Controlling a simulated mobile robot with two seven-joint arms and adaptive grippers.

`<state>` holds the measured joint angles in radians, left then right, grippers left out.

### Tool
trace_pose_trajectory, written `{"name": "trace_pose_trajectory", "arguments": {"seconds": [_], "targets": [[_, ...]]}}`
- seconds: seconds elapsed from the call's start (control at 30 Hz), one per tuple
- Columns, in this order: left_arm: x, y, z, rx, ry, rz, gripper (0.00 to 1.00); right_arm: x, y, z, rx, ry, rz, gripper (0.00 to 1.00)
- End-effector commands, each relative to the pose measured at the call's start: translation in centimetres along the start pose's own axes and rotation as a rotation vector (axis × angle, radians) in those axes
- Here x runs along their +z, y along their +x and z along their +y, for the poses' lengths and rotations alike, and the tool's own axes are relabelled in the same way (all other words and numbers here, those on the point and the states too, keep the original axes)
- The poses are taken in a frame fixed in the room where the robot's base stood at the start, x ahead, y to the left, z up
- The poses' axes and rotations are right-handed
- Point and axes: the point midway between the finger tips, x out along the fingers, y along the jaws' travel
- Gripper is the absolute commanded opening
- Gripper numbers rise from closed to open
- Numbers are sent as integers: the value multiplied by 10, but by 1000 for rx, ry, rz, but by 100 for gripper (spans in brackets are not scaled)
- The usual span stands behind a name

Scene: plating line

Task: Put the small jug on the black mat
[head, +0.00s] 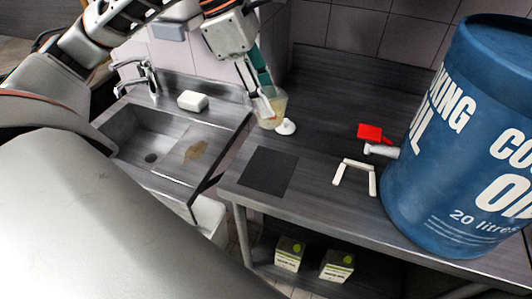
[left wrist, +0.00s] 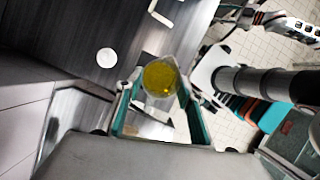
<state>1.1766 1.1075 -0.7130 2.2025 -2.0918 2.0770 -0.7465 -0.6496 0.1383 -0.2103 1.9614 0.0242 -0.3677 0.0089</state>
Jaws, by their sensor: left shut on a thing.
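The small jug (head: 279,103) is a see-through cup with yellow liquid. My left gripper (head: 267,106) is shut on it at the back of the dark counter, behind the mat. I cannot tell whether its base touches the counter. In the left wrist view the jug (left wrist: 161,77) sits upright between the two fingers. The black mat (head: 268,172) lies flat and bare near the counter's front left corner. What seems to be my right gripper (left wrist: 233,28) shows small and dark in the left wrist view, its jaws unclear.
A white round piece (head: 286,127) lies right beside the jug. A red item (head: 370,132), a white cylinder (head: 381,150) and a white bracket (head: 355,172) lie to the right. A big blue oil drum (head: 440,160) stands at the right; a sink (head: 150,140) is left.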

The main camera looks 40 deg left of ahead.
Motion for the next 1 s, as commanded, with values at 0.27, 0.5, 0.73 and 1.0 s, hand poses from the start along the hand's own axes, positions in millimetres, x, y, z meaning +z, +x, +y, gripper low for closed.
{"name": "trace_pose_trajectory", "arguments": {"seconds": [0.27,0.5,0.73,1.0], "targets": [[-24,57,-1,-4,-2,3,12,4,2,-2,-3,0,-1,40],[-41,98,0,-2,-2,1,12,5,2,-2,-3,0,-1,40],[-47,114,1,1,0,-1,12,3,3,-2,-3,-1,1,40],[-59,144,0,0,-1,0,12,3,2,-2,-2,-1,2,40]]}}
